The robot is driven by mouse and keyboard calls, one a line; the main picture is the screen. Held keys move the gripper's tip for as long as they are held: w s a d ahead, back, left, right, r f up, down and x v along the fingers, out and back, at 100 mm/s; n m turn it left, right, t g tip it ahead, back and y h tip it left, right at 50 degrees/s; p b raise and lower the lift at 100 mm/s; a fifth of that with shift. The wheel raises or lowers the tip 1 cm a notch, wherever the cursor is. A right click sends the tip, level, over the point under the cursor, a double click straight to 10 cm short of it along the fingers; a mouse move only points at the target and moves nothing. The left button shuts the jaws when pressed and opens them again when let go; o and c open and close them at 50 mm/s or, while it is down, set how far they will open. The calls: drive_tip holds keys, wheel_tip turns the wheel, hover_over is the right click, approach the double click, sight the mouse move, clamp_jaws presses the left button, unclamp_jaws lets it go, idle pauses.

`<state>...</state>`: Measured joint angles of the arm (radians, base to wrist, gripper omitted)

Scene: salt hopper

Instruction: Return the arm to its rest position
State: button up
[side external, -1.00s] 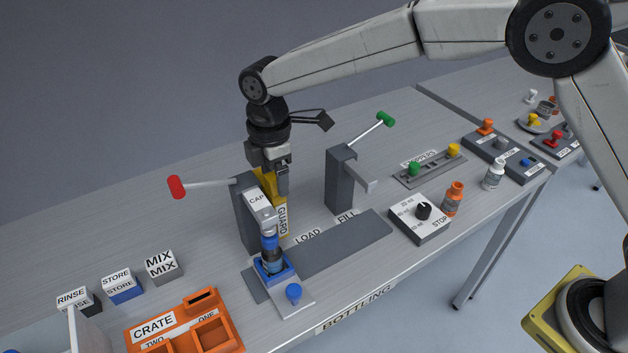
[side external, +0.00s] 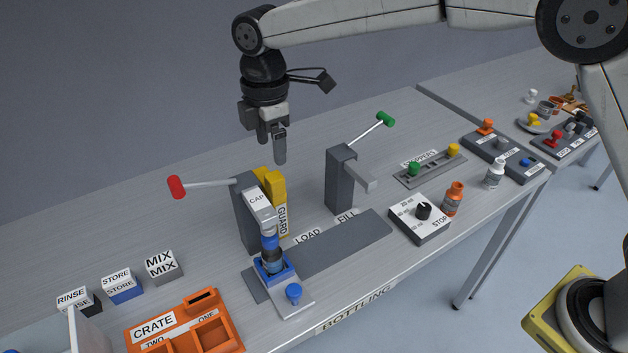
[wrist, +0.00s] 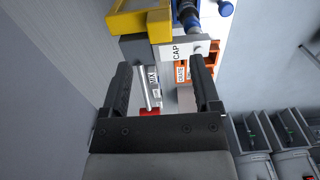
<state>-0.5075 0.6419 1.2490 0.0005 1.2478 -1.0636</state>
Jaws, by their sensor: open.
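My gripper (side external: 271,150) is open and empty in the air, above and behind the yellow guard (side external: 277,195). In the wrist view my gripper (wrist: 163,90) shows its two fingers spread with nothing between them. The guard (wrist: 140,18) is at the top of that view, beyond the fingertips. The grey cap station (side external: 248,215) with its red-knobbed lever (side external: 176,187) stands beside the guard.
The fill post (side external: 341,180) with a green-knobbed lever (side external: 386,119) stands to the right. A dial box (side external: 419,218), an orange bottle (side external: 453,198) and a white bottle (side external: 494,174) are further right. An orange crate (side external: 215,330) and several labelled blocks (side external: 122,286) are front left. The air around my gripper is clear.

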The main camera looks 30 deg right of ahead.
drive_tip(key=shift+d, duration=0.1)
drive_tip(key=s+d+f+m, duration=0.2)
drive_tip(key=d+m, duration=0.1)
drive_tip(key=d, duration=0.2)
drive_tip(key=s+d+f+m+t, duration=0.1)
drive_tip(key=s+d+m, duration=0.15)
drive_tip(key=d, duration=0.25)
drive_tip(key=s+d+f+m, duration=0.1)
drive_tip(key=d+f+m, duration=0.1)
drive_tip(key=d+m, duration=0.3)
drive_tip(key=s+d+f+m, duration=0.2)
drive_tip(key=s+d+m, duration=0.1)
drive_tip(key=s+d, duration=0.2)
drive_tip(key=s+d+f+m+t, duration=0.1)
drive_tip(key=s+d+f+m, duration=0.2)
drive_tip(key=s+d, duration=0.3)
drive_tip(key=s+m, duration=0.1)
drive_tip(key=s, duration=0.2)
drive_tip(key=shift+s+d+f+t, duration=0.15)
drive_tip(key=shift+d+f+t, duration=0.05)
drive_tip(key=shift+f+t, duration=0.1)
